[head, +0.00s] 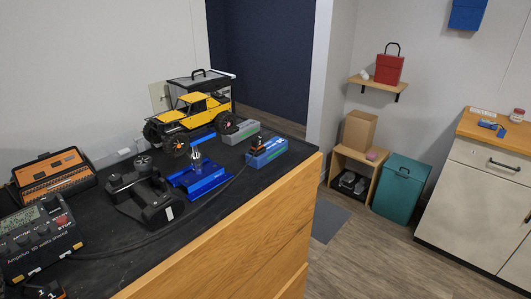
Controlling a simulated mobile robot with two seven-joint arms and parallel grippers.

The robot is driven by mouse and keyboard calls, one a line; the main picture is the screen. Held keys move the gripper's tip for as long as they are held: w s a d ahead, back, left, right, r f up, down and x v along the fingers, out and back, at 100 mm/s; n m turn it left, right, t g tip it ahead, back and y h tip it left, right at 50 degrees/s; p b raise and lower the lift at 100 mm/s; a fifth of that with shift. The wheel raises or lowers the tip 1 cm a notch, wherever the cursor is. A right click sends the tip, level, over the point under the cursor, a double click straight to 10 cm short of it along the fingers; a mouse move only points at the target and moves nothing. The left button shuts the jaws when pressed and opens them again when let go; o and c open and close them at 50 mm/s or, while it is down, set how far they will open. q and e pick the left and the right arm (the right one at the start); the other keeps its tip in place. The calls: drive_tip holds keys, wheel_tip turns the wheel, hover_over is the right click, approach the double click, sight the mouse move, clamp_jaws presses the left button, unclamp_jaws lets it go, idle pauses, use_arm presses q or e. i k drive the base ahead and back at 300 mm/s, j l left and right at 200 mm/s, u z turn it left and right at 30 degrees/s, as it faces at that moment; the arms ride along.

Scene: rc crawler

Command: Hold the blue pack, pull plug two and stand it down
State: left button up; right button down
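The blue pack (268,153) lies on the dark bench top near its right front edge. A small black and orange plug (256,142) sits at the pack's left end; its number is too small to read. A dark cable runs from near the pack along the bench toward the left. Another black and orange plug-like piece (46,291), seemingly marked 1, is cut off at the bottom left corner. Neither of my grippers is in view.
A yellow crawler (196,110), a grey pack (241,132), a blue stand (200,180), a black transmitter (146,194), a charger (42,238) and an orange-black case (51,174) crowd the bench (178,240). The front strip is mostly clear. A wooden-topped cabinet (480,175) stands at right.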

sight(254, 142)
drive_tip(key=i+l, duration=0.25)
drive_tip(key=l, duration=0.15)
drive_tip(key=i+l, duration=0.2)
drive_tip(key=l, duration=0.2)
drive_tip(key=i+l, duration=0.45)
drive_tip(key=l, duration=0.3)
drive_tip(key=i+l, duration=0.25)
drive_tip(key=l, duration=0.15)
drive_tip(key=l+u, duration=0.1)
drive_tip(key=u, duration=0.35)
drive_tip(key=i+l+u, duration=0.1)
drive_tip(key=u, duration=0.35)
drive_tip(key=l+u, duration=0.2)
drive_tip(key=u, duration=0.25)
